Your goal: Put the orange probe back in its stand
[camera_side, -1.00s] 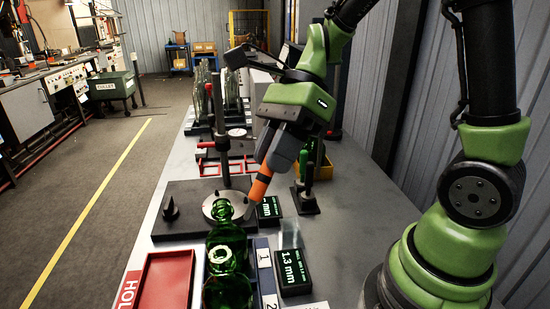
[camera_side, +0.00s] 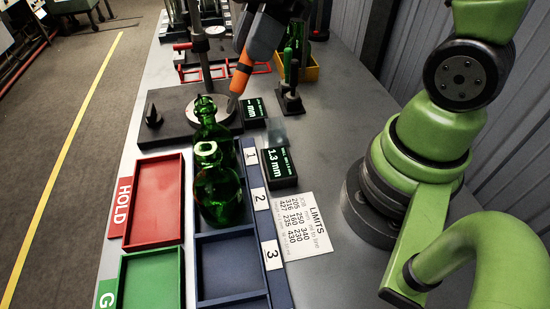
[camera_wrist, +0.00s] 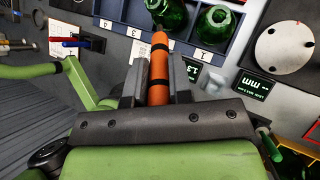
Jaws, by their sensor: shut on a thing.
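My gripper (camera_side: 255,48) is shut on the orange probe (camera_side: 241,74). The probe slants, its grey tip pointing down between the round metal plate (camera_side: 212,110) and a small black display (camera_side: 253,111). In the wrist view the orange probe (camera_wrist: 159,57) with black bands sits between the two fingers of my gripper (camera_wrist: 159,82). A small stand with a black base (camera_side: 291,104) is just right of the probe, and a green stick-like thing (camera_side: 288,65) stands upright at it. I cannot tell whether this is the orange probe's own stand. Whether the tip touches anything is unclear.
Two green bottles (camera_side: 220,192) stand in a blue compartment rack (camera_side: 283,288). A red tray (camera_side: 158,200) and a green tray (camera_side: 150,283) lie left of it. A display (camera_side: 279,168) reads 1.3 mm. A limits card (camera_side: 304,226) lies near my base. A yellow crate (camera_side: 312,73) stands behind.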

